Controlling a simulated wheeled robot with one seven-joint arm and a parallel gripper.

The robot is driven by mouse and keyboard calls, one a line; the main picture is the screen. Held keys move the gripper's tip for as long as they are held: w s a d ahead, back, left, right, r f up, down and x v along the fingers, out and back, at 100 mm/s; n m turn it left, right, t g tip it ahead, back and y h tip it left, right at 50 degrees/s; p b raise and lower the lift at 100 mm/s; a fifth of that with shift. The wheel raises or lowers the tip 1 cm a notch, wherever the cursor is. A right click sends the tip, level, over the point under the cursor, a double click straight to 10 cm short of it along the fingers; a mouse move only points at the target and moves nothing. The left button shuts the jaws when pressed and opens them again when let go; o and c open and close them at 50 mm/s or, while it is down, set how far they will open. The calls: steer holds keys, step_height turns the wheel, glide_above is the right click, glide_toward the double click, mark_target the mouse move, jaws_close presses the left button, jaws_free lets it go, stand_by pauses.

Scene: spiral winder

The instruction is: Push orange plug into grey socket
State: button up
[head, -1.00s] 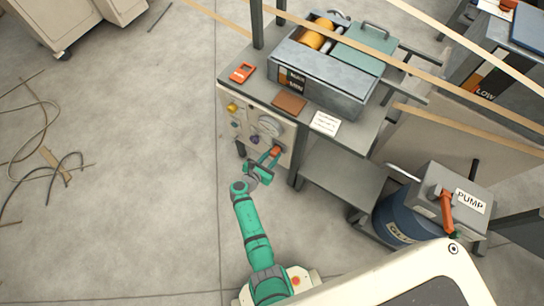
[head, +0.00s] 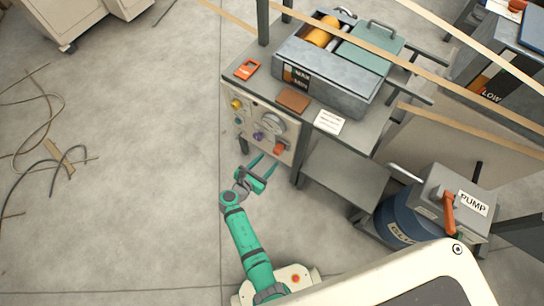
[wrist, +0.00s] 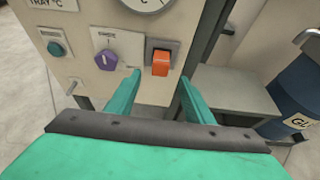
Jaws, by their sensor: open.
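The orange plug (wrist: 161,63) sits in the grey socket (wrist: 162,44) on the lower right of the cream control panel. The plug's block sticks out toward me in the wrist view; how deep it is seated I cannot tell. In the head view the plug (head: 280,149) shows small at the panel's right side. My gripper (head: 262,167) is open and empty, just in front of the panel and below the plug. In the wrist view its two green fingers (wrist: 158,95) point at the panel, apart from the plug, which lies beyond the gap between them.
A purple knob (wrist: 105,60) and a teal button (wrist: 56,48) lie left of the socket, with a dial (wrist: 150,3) above. A grey lower shelf (head: 340,178) and a blue drum (head: 392,222) stand to the right. The floor to the left is open, with loose cables (head: 55,150).

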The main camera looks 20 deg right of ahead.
steer(key=shift+v, duration=1.5)
steer(key=s+a+m+t+y, duration=0.1)
steer(key=s+a+m+y, duration=0.35)
steer(key=s, duration=0.55)
steer(key=s+a+m+y, duration=0.4)
steer(key=s+m, duration=0.2)
steer(key=s, duration=0.3)
steer(key=s+r+m+t, duration=0.2)
steer(key=r+m, duration=0.3)
steer(key=r, duration=0.5)
steer(key=s+r+m+t+y, duration=0.1)
steer(key=s+r+m, duration=0.4)
steer(key=r, duration=0.5)
steer(key=s+a+r+m+t+y, duration=0.1)
steer(key=s+r+m+t, duration=0.2)
steer(key=r, duration=0.7)
steer(key=shift+s+r+m, duration=0.35)
steer(key=shift+s+m, duration=0.1)
steer(key=shift+m, duration=0.6)
